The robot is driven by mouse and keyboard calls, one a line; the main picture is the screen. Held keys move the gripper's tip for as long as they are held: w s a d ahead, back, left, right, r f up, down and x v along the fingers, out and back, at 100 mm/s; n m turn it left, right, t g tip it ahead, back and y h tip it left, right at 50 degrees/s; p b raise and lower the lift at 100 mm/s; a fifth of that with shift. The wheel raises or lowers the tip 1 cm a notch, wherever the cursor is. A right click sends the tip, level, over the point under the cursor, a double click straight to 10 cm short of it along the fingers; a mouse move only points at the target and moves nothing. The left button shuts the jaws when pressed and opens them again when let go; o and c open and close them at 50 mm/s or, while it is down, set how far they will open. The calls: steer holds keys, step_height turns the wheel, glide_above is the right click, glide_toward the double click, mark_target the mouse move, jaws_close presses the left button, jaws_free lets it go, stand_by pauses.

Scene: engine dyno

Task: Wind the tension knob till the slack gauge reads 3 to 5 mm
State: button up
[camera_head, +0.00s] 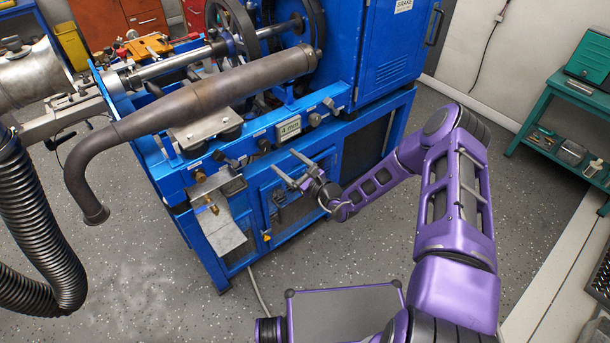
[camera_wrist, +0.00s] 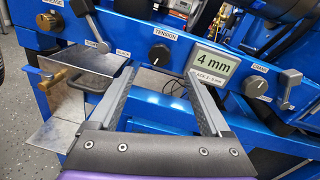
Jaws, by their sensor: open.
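The tension knob (camera_wrist: 160,55) is a black round knob under the TENSION label on the blue rail; it also shows in the head view (camera_head: 264,144). The slack gauge (camera_wrist: 218,64), a grey display right of the knob, reads 4 mm; it is also in the head view (camera_head: 289,127). My gripper (camera_wrist: 162,82) is open and empty. Its two fingers point at the rail, and in the wrist view the knob shows between and beyond the tips, not gripped. In the head view my gripper (camera_head: 285,161) is in front of the rail, below the gauge.
Another black knob (camera_wrist: 255,86) and a grey lever (camera_wrist: 289,84) are right of the gauge. A lever (camera_wrist: 88,18) and a metal bracket with a brass fitting (camera_wrist: 60,78) are at left. A rusty exhaust pipe (camera_head: 190,95) runs above the rail. The floor in front is clear.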

steer(key=v, duration=0.8)
steer(key=shift+s+d, duration=0.2)
steer(key=shift+s, duration=0.05)
